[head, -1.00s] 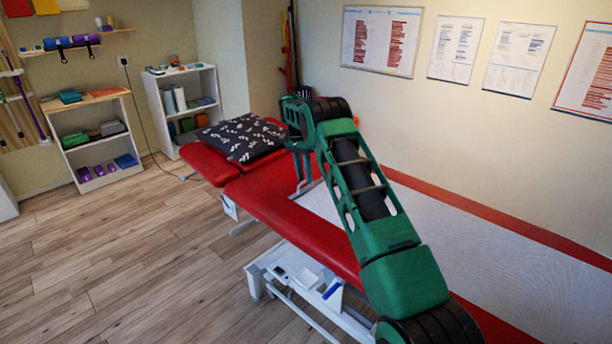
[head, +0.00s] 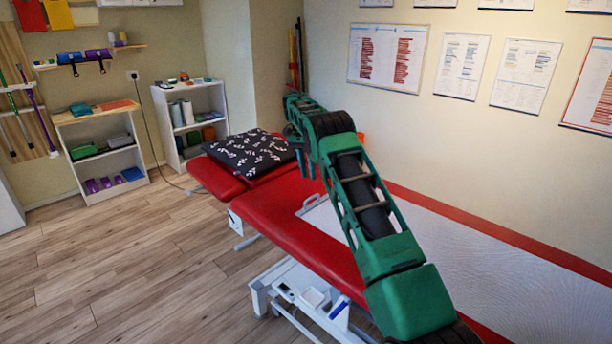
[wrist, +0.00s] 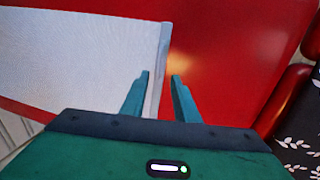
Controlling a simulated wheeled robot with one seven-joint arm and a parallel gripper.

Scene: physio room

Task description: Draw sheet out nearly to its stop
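The white sheet (head: 440,260) lies flat along the red treatment couch (head: 285,222), with red showing on both sides. Its leading edge has a pale bar with a small handle (head: 309,203), lying on the couch short of the pillow. In the wrist view the sheet (wrist: 80,60) is on the left and its edge bar (wrist: 163,50) runs down between my fingers. My gripper (head: 302,170) is above the handle end, apart from it in the head view. In the wrist view my gripper (wrist: 160,73) has its fingers spread, with nothing visibly clamped. The bar's lower end is hidden by my gripper.
A black patterned pillow (head: 250,153) lies on the couch's head section, just beyond my gripper. Low shelves (head: 100,150) stand at the far left. A wall with posters (head: 386,57) borders the couch on the right. The wood floor (head: 150,255) at left is clear.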

